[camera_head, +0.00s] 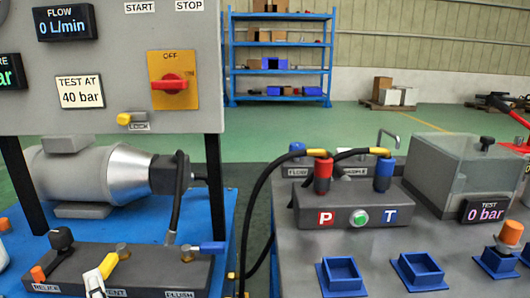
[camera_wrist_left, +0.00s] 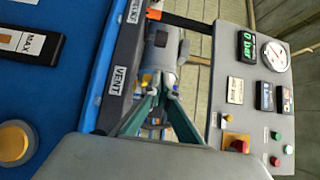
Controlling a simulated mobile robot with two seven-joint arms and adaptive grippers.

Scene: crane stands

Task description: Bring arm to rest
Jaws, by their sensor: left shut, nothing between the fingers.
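My left gripper (camera_wrist_left: 168,92) shows in the left wrist view, its two dark green fingers meeting at the tips with nothing between them. It is off the bench, with the grey motor (camera_wrist_left: 160,50) behind the fingertips and the grey control panel (camera_wrist_left: 245,90) to the right. The same motor (camera_head: 95,175) and panel (camera_head: 100,105) stand at the left there. My right gripper shows in neither view.
The valve block (camera_head: 140,270) is at the lower left on a blue bench. A block with P and T ports (camera_head: 360,195) and a clear tank (camera_head: 460,165) stand on the grey bench (camera_head: 300,250), with blue square holders (camera_head: 342,272) in front. Black hoses arch between the benches.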

